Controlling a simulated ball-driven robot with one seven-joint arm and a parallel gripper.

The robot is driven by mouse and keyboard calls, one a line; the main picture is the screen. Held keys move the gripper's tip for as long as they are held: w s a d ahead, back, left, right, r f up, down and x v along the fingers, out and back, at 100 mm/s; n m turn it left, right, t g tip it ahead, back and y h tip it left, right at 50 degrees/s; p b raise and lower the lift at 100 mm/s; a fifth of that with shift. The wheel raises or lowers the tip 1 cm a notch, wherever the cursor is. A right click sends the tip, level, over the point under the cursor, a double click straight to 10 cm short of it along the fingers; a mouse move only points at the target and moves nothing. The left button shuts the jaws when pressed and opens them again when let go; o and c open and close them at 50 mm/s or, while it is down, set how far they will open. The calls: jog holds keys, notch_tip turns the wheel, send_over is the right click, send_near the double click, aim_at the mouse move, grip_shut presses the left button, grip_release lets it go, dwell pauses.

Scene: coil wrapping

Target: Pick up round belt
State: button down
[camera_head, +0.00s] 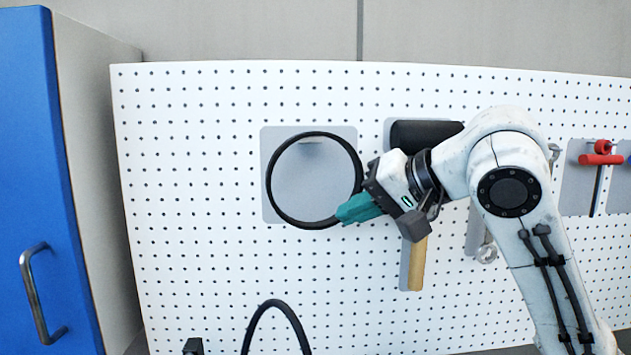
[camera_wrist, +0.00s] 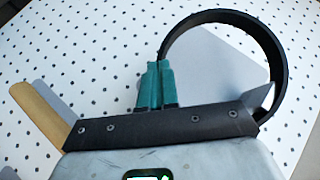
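The round belt (camera_head: 269,180) is a thin black ring hanging against a light grey panel on the pegboard, with a small peg inside its top. My gripper (camera_head: 350,209), with teal fingers, reaches in from the right and meets the belt's lower right side. In the wrist view the belt (camera_wrist: 277,60) curves up and right from the fingertips (camera_wrist: 159,72). The two fingers are close together with the belt's edge at their tips, and look shut on it. Part of the ring is hidden behind my gripper's dark bracket.
The white pegboard (camera_head: 190,260) fills the background. A hammer with a black head (camera_head: 425,134) and wooden handle (camera_head: 418,265) hangs just behind my gripper. A wrench (camera_head: 487,253) and a red-handled tool (camera_head: 601,159) hang further right. A blue cabinet (camera_head: 40,170) stands left.

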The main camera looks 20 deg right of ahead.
dwell(0.4)
notch_tip(320, 180, up, 3)
jog(key=shift+f+b, duration=0.1)
jog(key=shift+b, duration=0.4)
jog(key=s+a+r+b, duration=0.2)
jog(key=s+a+r, duration=0.6)
jog(key=s+r, duration=0.2)
jog(key=shift+s+r+b, duration=0.15)
jog(key=shift+s+b, duration=0.2)
jog(key=shift+s, duration=0.4)
